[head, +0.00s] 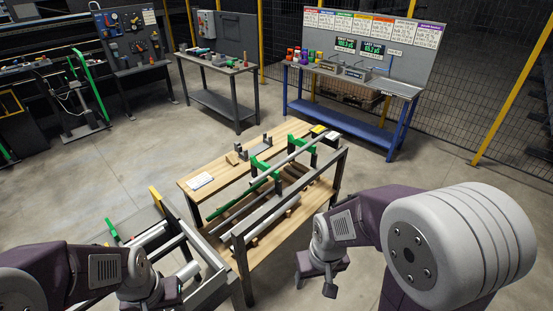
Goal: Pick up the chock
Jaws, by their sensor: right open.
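I cannot make out the chock for certain. A small tan, wedge-like block (232,158) on the wooden workbench top (215,172) may be it, but it is too small to be sure. My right gripper (318,286) is open and empty, pointing down over the floor to the right of the workbench frame, well away from the block. My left gripper (155,299) is at the bottom left by the grey metal frame. Its fingers are cut off or hidden, so its state does not show.
A metal rail frame (290,185) with green brackets (259,165) runs along the workbench. A grey cart (205,262) stands front left. A blue bench (340,125) and a grey table (217,65) stand behind. Floor on the right is clear.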

